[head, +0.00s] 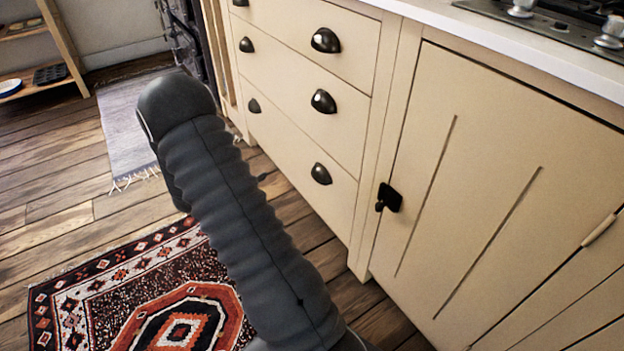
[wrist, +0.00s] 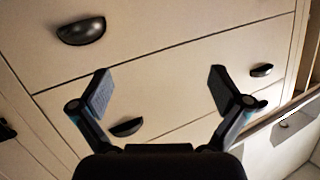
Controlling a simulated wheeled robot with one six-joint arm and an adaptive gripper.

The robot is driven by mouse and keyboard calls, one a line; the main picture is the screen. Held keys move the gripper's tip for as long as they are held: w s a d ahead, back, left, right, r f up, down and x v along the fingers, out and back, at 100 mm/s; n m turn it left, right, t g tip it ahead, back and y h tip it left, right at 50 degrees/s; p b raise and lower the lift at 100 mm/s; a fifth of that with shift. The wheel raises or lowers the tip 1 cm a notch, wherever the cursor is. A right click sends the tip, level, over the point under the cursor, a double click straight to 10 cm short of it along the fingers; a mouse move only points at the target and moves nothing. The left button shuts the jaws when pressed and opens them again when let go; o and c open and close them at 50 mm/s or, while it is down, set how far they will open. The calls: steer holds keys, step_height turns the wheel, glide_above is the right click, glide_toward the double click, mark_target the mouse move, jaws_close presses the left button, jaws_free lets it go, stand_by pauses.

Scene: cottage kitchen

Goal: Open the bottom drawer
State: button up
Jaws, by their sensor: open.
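The bottom drawer (head: 285,145) is the lowest of three cream drawers in the head view, and it is closed. It has two dark cup handles, the right one (head: 321,173) and the left one (head: 254,105). In the wrist view the drawer fronts seem upside down, and a large cup handle (wrist: 80,31) at upper left looks like the bottom drawer's right one. My gripper (wrist: 160,82) is open and empty, its fingers spread in front of the drawer fronts. It touches no handle that I can see. The head view does not clearly show my gripper.
The middle drawer (head: 300,90) and top drawer (head: 350,55) are closed above. A cupboard door (head: 500,190) with a dark latch (head: 388,198) is at right, under a hob (head: 560,25). A patterned rug (head: 110,275) and grey mat (head: 130,125) lie on the wooden floor.

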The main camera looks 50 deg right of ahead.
mark_target(314, 176)
steer(key=s+d+f+m+g+h, duration=0.2)
steer(key=s+f+g, duration=0.5)
steer(key=s, duration=0.2)
steer(key=x, duration=1.3)
steer(key=shift+w+d+r+b, duration=0.1)
steer(key=shift+w+d+b, duration=0.1)
steer(key=shift+w+b, duration=0.1)
steer(key=shift+t+h, duration=0.3)
steer(key=c, duration=1.4)
